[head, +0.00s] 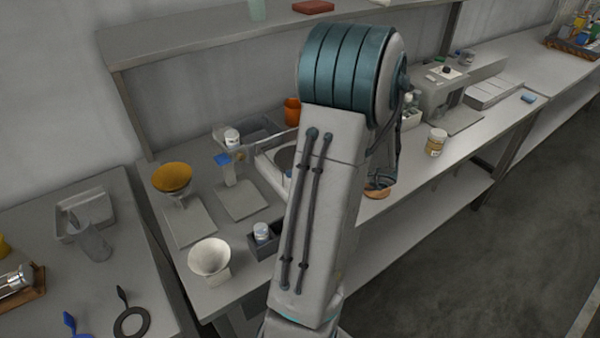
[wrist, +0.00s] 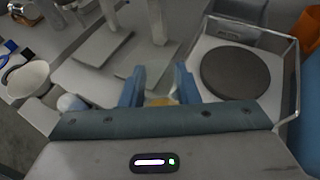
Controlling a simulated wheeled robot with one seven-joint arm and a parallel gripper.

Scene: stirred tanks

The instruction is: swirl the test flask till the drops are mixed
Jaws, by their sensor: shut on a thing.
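My gripper (wrist: 160,84) shows in the wrist view as two blue fingers with a narrow gap. It is shut on what looks like the test flask, whose amber part (wrist: 161,101) shows low between the fingers. In the head view my arm hides most of the gripper. An amber-bottomed vessel (head: 379,190), likely the same flask, shows below my wrist by the bench's front edge. Its neck and clear walls are hard to make out. I cannot tell whether separate drops show in its liquid.
A clear-walled box with a round dark plate (wrist: 235,73) is right of the fingers. A white funnel-shaped bowl (head: 209,257), an orange bowl on a stand (head: 172,178) and a small tub (head: 262,232) stand left. An amber jar (head: 435,142) stands right, near the bench edge.

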